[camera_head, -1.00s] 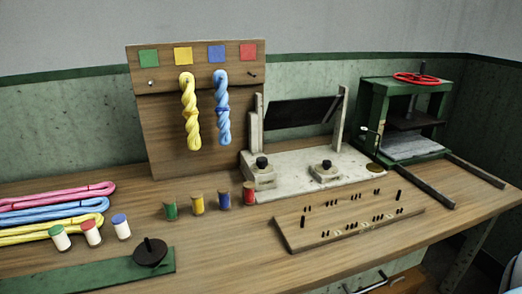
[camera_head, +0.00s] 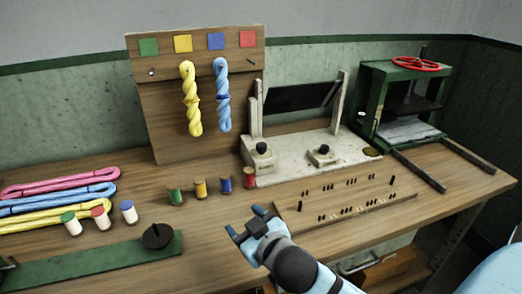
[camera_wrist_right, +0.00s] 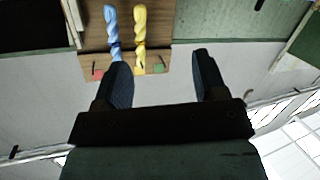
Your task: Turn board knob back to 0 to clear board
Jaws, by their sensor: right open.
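A pale stand (camera_head: 290,165) on the bench carries a tilted dark board (camera_head: 295,117) between two posts. Two black knobs sit on its front, a left knob (camera_head: 262,148) and a right knob (camera_head: 323,149). I cannot read any scale or setting on them. My right gripper (camera_head: 248,223) is open and empty above the bench's front part, in front of the stand and apart from both knobs. In the right wrist view its two fingers (camera_wrist_right: 160,72) are spread with nothing between them. My left gripper is not in view.
A wooden pegboard (camera_head: 345,201) lies right of my gripper. Several spools (camera_head: 199,188) stand behind it. A green strip with a black disc knob (camera_head: 157,236) lies at the left. Yellow (camera_head: 190,98) and blue (camera_head: 222,95) skeins hang behind. A green press (camera_head: 405,105) stands at right.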

